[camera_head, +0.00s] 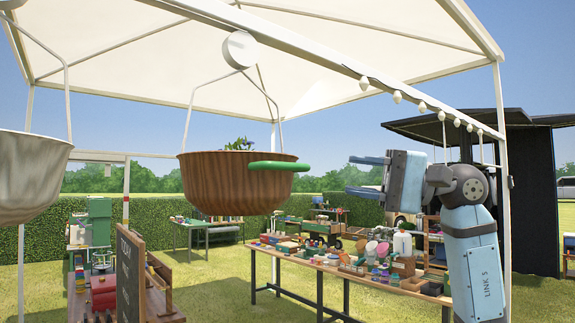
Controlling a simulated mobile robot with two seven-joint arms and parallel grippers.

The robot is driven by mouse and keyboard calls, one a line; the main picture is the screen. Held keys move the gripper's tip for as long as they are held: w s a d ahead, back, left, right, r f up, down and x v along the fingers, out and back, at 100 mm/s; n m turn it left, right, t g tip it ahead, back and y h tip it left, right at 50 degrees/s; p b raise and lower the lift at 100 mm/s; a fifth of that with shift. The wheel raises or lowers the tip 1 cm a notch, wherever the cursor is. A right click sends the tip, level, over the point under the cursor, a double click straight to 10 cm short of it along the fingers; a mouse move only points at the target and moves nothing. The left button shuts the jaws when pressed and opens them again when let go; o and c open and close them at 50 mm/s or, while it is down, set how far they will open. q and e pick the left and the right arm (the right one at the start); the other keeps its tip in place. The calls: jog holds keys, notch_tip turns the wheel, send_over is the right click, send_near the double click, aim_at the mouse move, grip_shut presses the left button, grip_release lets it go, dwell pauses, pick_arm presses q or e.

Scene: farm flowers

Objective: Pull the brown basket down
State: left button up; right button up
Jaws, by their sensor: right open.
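The brown basket (230,187) is a round wood-grained bowl with a green handle (279,166) on its right side. It hangs level in the middle of the view, from a white wire hanger (188,110) under a round white piece at the canopy. Some green leaves show above its rim. My right gripper (366,175) is at the right, open and empty, its blue fingers pointing left toward the green handle and apart from it. My left gripper does not show.
A white hanging bowl (32,172) is at the left. White canopy poles and a beam with small bulbs (397,97) run near my right arm. Below stand a wooden table (325,265) with many small items and a dark chalkboard sign (131,275). The air between gripper and handle looks clear.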

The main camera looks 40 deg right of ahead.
aim_at(296, 168)
jog(key=p+x, duration=0.1)
jog(key=x, duration=0.4)
jog(key=p+x, duration=0.1)
jog(key=x, duration=0.4)
jog(key=shift+a+r+p, duration=0.15)
jog(key=shift+r+p, duration=0.1)
jog(key=shift+p, duration=0.15)
jog(key=shift+w+a, duration=0.3)
jog(key=shift+a, duration=0.2)
grip_shut()
